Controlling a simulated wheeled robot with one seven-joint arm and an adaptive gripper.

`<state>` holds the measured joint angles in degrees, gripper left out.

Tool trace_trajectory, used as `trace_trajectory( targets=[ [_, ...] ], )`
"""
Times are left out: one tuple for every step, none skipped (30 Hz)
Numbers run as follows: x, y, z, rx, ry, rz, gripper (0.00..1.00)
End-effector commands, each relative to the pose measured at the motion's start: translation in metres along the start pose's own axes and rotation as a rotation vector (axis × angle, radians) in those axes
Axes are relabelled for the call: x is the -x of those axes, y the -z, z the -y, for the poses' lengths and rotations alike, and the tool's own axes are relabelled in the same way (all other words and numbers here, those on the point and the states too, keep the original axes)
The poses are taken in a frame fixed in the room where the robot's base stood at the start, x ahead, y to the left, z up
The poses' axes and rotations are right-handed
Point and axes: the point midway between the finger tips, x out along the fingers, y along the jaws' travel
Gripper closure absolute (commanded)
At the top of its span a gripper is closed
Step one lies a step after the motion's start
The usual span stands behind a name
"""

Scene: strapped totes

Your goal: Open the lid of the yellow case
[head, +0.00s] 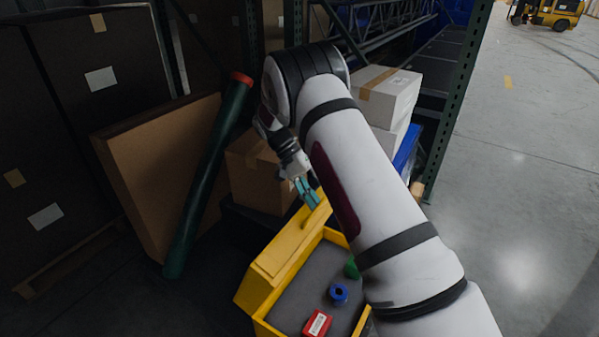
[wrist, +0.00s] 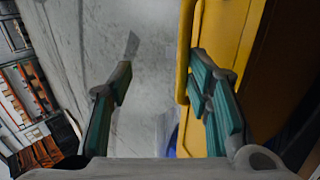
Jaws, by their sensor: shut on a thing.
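The yellow case (head: 262,327) sits low in front of me, partly hidden by my arm. Its lid (head: 285,250) is raised along the left side, and the grey interior shows. A red box (head: 318,323), a blue ring-shaped item (head: 339,292) and a green item (head: 351,268) lie inside. My gripper (head: 307,192) is at the lid's far upper end, shut on the lid's edge. In the wrist view, the fingers (wrist: 162,65) stand apart. The yellow lid (wrist: 222,35) runs beside and behind the right finger; the exact contact is hard to see.
Cardboard boxes (head: 258,172) stand behind the case. A dark green tube (head: 208,180) leans against a flat brown carton (head: 150,165) at left. Shelving and white boxes (head: 388,98) stand behind my arm. Open concrete floor (head: 520,200) lies to the right.

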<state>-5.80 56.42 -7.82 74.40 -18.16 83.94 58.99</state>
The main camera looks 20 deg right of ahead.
Motion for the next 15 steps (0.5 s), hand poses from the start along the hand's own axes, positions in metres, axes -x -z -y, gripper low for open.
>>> trace_trajectory(
  targets=[
    [0.006,0.003,-0.005,-0.006,-0.005,-0.004,0.7],
    [0.008,0.003,-0.005,-0.006,-0.006,-0.004,0.7],
    [0.01,0.003,-0.004,-0.006,-0.006,-0.003,0.7],
    [0.012,0.002,-0.004,-0.006,-0.006,-0.003,0.7],
    [0.014,0.002,-0.003,-0.006,-0.005,-0.003,0.7],
    [0.016,0.002,-0.002,-0.005,-0.005,-0.003,0.7],
    [0.018,0.002,-0.002,-0.005,-0.005,-0.002,0.7],
    [0.019,0.002,-0.001,-0.005,-0.005,-0.001,0.7],
    [0.022,0.002,-0.001,-0.004,-0.004,-0.001,0.7],
    [0.024,0.002,0.0,-0.004,-0.004,-0.001,0.7],
    [0.025,0.002,0.001,-0.004,-0.004,-0.001,0.7],
    [0.028,0.001,0.001,-0.004,-0.004,0.0,0.7],
    [0.029,0.001,0.001,-0.004,-0.004,0.0,0.7],
    [0.031,0.001,0.002,-0.004,-0.004,0.0,0.7],
    [0.034,0.001,0.002,-0.003,-0.003,0.0,0.7]
  ],
)
